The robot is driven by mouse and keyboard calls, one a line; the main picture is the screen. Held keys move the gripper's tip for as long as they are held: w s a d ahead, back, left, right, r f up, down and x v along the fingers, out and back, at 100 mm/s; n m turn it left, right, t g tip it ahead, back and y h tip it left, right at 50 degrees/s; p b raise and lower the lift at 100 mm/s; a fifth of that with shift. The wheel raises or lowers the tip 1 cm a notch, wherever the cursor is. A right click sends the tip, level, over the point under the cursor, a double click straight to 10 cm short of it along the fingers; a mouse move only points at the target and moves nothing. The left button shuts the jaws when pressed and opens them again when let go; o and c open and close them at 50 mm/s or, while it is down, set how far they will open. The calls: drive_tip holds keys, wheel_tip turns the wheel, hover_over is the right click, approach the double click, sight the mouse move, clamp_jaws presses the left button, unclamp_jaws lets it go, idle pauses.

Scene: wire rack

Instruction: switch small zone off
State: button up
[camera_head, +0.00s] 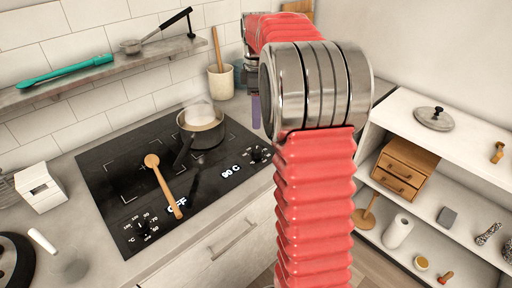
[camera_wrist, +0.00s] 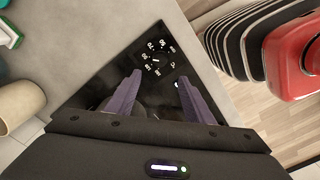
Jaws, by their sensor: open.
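The black cooktop (camera_head: 112,188) has two dial knobs. The right knob (camera_head: 257,154) stands by a lit "90 C" readout (camera_head: 231,171), and the left knob (camera_head: 143,228) by an "OFF" readout (camera_head: 177,206). A steaming pot (camera_head: 203,133) sits on the back right zone. In the wrist view one knob (camera_wrist: 157,60) with white numbers shows just beyond and between the purple fingertips. My gripper (camera_wrist: 158,80) is open and empty, apart from the knob as far as I can tell. In the head view my arm hides most of the gripper; only a purple finger (camera_head: 256,111) shows.
A wooden spoon (camera_head: 162,184) lies across the cooktop. A utensil crock (camera_head: 221,82) stands behind it, and a wall shelf (camera_head: 100,72) runs above. A white block (camera_head: 40,188) is at left. An open shelf unit (camera_head: 392,105) stands at right.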

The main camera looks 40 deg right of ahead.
sight(256, 149)
drive_tip(key=shift+f, duration=0.1)
wheel_tip(256, 149, down, 14)
drive_tip(key=shift+r, duration=0.2)
idle(0.5)
drive_tip(key=shift+a, duration=0.1)
drive_tip(key=c, duration=1)
